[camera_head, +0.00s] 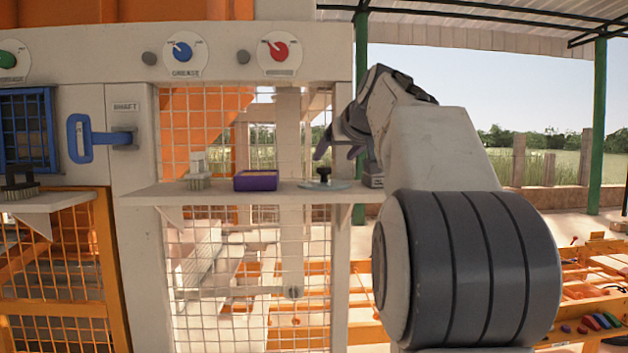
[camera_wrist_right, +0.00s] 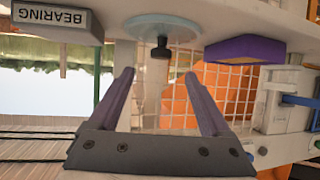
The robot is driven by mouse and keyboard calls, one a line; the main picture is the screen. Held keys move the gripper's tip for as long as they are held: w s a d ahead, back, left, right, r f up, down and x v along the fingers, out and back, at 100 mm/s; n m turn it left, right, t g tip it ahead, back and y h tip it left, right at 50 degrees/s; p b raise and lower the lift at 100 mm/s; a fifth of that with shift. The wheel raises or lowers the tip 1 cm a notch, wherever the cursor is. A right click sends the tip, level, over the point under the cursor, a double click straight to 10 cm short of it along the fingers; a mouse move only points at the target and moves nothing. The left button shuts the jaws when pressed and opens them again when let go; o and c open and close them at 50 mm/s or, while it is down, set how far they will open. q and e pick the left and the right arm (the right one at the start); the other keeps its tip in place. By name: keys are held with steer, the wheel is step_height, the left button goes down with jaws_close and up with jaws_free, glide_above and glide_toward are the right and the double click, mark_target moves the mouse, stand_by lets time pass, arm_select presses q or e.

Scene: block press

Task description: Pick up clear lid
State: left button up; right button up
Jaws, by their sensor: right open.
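The clear lid (camera_head: 338,186) is a pale, see-through disc with a black knob (camera_head: 324,172) on top. It lies flat on the shelf, to the right of the purple box. In the right wrist view, which looks upside down, the clear lid (camera_wrist_right: 178,24) and its knob show just beyond the fingertips. My right gripper (camera_head: 336,151) is open and empty, above the lid and apart from it. In the right wrist view its two purple fingers (camera_wrist_right: 158,76) stand wide apart, with the knob lined up between them. My left gripper is not in view.
The narrow shelf (camera_head: 228,195) also holds a purple box (camera_head: 256,180) with a yellowish top, a brush (camera_head: 198,176) and a grey block labelled BEARING (camera_wrist_right: 58,20). A wire mesh panel (camera_head: 205,125) stands behind the shelf. A blue handle (camera_head: 80,138) sticks out at the left.

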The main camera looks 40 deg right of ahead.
mark_target(324, 169)
steer(key=x, duration=0.2)
steer(key=p+x, duration=0.1)
steer(key=x, duration=0.1)
steer(key=shift+w+a+f, duration=0.1)
steer(key=shift+w+f, duration=0.05)
steer(key=shift+w, duration=0.15)
steer(key=p+x, duration=0.2)
steer(key=x, duration=0.2)
steer(key=shift+d+f+p, duration=0.1)
steer(key=shift+d+p, duration=0.1)
steer(key=shift+p, duration=0.1)
steer(key=shift+w+d+f, duration=0.1)
steer(key=shift+w+f, duration=0.15)
steer(key=shift+w, duration=0.1)
jaws_close()
steer(key=shift+r, duration=0.1)
